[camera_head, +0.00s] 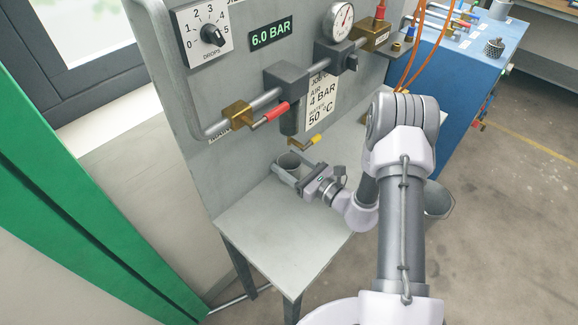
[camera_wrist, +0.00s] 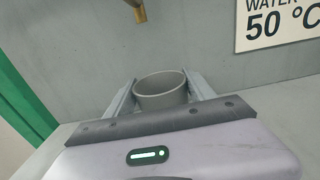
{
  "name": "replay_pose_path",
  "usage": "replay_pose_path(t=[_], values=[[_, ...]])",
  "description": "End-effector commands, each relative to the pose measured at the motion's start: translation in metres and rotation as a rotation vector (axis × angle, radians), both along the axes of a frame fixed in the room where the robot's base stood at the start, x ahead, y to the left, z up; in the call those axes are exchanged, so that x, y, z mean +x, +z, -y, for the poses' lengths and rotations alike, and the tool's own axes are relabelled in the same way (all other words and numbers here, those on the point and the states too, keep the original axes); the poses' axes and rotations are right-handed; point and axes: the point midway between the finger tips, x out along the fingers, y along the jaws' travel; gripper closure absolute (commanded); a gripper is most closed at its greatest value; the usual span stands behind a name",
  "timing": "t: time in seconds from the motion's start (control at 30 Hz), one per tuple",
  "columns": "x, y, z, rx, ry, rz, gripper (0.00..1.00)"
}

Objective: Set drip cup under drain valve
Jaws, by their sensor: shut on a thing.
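The drip cup (camera_head: 289,161) is a small grey round cup, upright near the grey panel. It also shows in the wrist view (camera_wrist: 161,92), with its open rim facing up. My gripper (camera_head: 286,173) is shut on the cup, with one finger on each side. The drain valve (camera_head: 299,145) is a brass fitting with a yellow handle, below the dark filter bowl. In the wrist view, a brass outlet (camera_wrist: 137,10) hangs above the cup and slightly left of it. I cannot tell whether the cup touches the bench or is exactly under the outlet.
The grey bench top (camera_head: 262,230) is clear in front. The panel carries a red-handled valve (camera_head: 270,115), a gauge (camera_head: 339,21) and a drops dial (camera_head: 212,35). A blue cabinet (camera_head: 455,65) with orange hoses stands at the right. A bucket (camera_head: 440,203) is partly behind my arm.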

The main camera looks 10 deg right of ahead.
Motion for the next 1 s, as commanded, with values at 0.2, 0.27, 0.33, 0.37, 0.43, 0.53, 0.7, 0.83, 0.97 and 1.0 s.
replay_pose_path(t=[0.2, 0.27, 0.33, 0.37, 0.43, 0.53, 0.7, 0.83, 0.97, 1.0], values=[[0.0, -0.001, 0.0, -0.001, 0.0, -0.001, 0.84], [0.0, -0.002, 0.0, -0.001, 0.0, -0.001, 0.35], [0.0, -0.001, 0.0, -0.001, 0.0, -0.001, 0.21], [0.0, -0.001, 0.0, -0.001, 0.0, -0.001, 0.15], [-0.001, -0.001, 0.0, -0.001, 0.0, -0.001, 0.15], [-0.001, -0.001, 0.0, -0.001, 0.0, -0.001, 0.15], [-0.001, 0.003, 0.0, -0.001, 0.0, -0.001, 0.15], [-0.016, 0.003, 0.012, -0.001, -0.004, -0.004, 0.15], [-0.045, 0.004, 0.032, 0.002, -0.006, -0.005, 0.15], [-0.054, 0.005, 0.038, 0.002, -0.006, -0.004, 0.15]])
